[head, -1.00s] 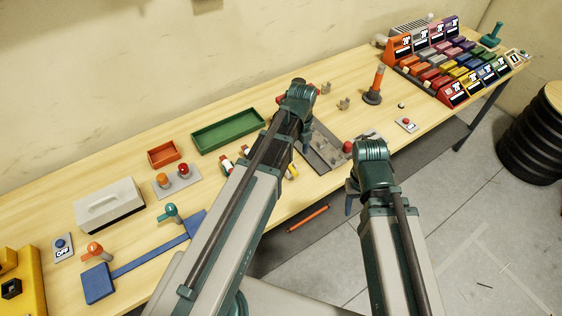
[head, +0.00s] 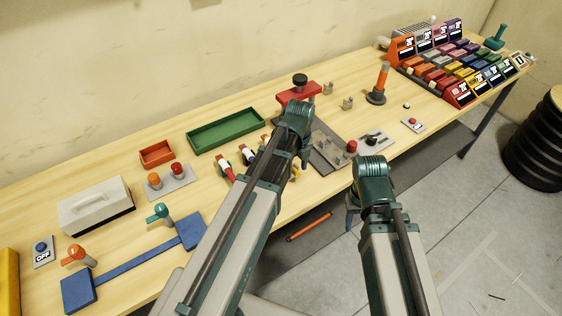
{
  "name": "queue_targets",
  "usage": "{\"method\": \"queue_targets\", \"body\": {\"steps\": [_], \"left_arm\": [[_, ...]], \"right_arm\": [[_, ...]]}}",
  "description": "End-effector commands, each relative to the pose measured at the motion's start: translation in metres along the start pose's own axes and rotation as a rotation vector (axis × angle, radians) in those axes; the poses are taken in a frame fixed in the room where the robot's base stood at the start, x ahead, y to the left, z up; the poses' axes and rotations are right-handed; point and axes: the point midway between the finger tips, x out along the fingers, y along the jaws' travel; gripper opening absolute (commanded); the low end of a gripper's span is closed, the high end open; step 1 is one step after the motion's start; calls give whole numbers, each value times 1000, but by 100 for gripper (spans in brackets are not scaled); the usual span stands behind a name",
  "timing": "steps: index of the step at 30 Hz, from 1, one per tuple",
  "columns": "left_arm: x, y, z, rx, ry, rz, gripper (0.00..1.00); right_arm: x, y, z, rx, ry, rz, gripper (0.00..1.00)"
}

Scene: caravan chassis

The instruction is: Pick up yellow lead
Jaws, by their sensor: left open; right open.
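A small yellow piece, likely the yellow lead (head: 297,172), shows at the table's front edge just right of my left forearm. Most of it is hidden behind that arm. My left gripper (head: 304,160) points down above the table by the grey plate, close to the yellow piece. Its fingers are small and partly hidden; it is open, and I see nothing held. My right gripper (head: 351,212) hangs open and empty in front of the table edge.
A green tray (head: 226,132), a red clamp-like block (head: 300,93) and a dark grey plate (head: 328,150) surround the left gripper. An orange-topped post (head: 381,82) stands further right. An orange rod (head: 310,227) shows below the table edge. The back right holds coloured bins.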

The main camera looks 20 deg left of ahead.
Motion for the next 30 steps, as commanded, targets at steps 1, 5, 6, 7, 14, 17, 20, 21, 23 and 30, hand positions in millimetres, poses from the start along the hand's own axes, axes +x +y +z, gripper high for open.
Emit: {"method": "queue_targets", "body": {"steps": [1, 5, 6, 7, 14, 17, 20, 21, 23, 30], "left_arm": [[10, 0, 0, 0, 0, 0, 60], [11, 0, 0, 0, 0, 0, 60], [10, 0, 0, 0, 0, 0, 60], [10, 0, 0, 0, 0, 0, 60], [9, 0, 0, 0, 0, 0, 35], [9, 0, 0, 0, 0, 0, 17], [9, 0, 0, 0, 0, 0, 0], [9, 0, 0, 0, 0, 0, 0], [9, 0, 0, 0, 0, 0, 0], [9, 0, 0, 0, 0, 0, 0]], "right_arm": [[10, -1, -1, 0, 0, 0, 50], [11, -1, -1, 0, 0, 0, 50], [10, -1, -1, 0, 0, 0, 50], [10, -1, -1, 0, 0, 0, 50], [9, -1, 0, 0, 0, 0, 50], [9, -1, 0, 0, 0, 0, 50], [9, -1, -1, 0, 0, 0, 50], [9, -1, -1, 0, 0, 0, 50], [9, -1, -1, 0, 0, 0, 50], [9, -1, 0, 0, 0, 0, 50]]}}
